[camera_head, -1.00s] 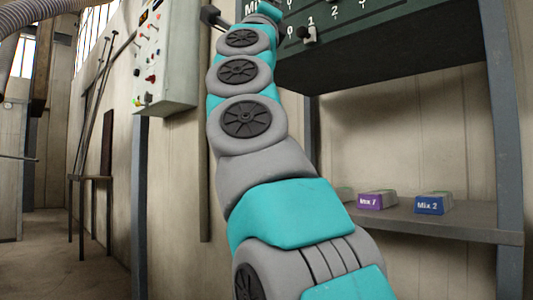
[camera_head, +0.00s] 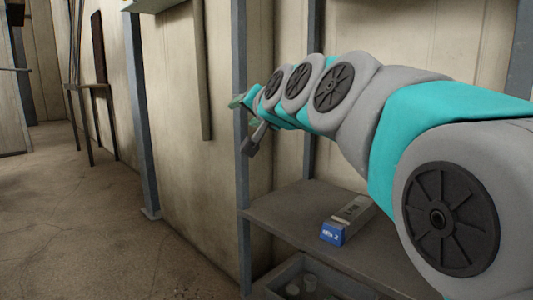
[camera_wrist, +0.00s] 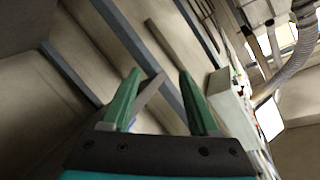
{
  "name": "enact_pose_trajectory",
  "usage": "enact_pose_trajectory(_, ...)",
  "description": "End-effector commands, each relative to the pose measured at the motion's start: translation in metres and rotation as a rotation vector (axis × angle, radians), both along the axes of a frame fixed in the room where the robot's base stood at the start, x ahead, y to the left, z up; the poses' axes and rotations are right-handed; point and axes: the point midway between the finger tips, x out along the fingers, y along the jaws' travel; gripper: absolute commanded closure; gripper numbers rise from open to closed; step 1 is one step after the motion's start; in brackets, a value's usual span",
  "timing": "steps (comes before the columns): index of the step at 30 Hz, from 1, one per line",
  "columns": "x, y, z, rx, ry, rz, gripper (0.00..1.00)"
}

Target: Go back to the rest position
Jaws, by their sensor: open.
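My gripper (camera_wrist: 158,102) is open and empty in the wrist view, its two green fingers apart with only wall and posts behind them. In the head view the far end of my arm, with the gripper (camera_head: 243,103), reaches left in front of the shelf's post. The fingers look small there, and part of the gripper is hidden behind the wrist.
A grey shelf (camera_head: 275,213) holds a blue-labelled ingot box (camera_head: 347,220) beneath my arm. A grey bin (camera_head: 271,282) with round pieces sits below it. A control box (camera_wrist: 232,105) shows in the wrist view. The floor (camera_head: 80,215) at left is clear.

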Motion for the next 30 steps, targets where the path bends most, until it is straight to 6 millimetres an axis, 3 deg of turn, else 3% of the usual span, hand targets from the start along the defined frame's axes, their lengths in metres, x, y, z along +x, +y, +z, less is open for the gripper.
enact_pose_trajectory(3, -0.019, -0.017, -0.061, -0.107, 0.121, 0.011, 0.39)
enact_pose_trajectory(8, -0.053, -0.042, -0.139, -0.243, 0.29, 0.037, 0.39)
enact_pose_trajectory(15, -0.125, -0.083, -0.242, -0.415, 0.542, 0.088, 0.39)
enact_pose_trajectory(24, -0.242, -0.136, -0.347, -0.592, 0.874, 0.179, 0.39)
enact_pose_trajectory(30, -0.323, -0.166, -0.392, -0.674, 1.076, 0.245, 0.39)
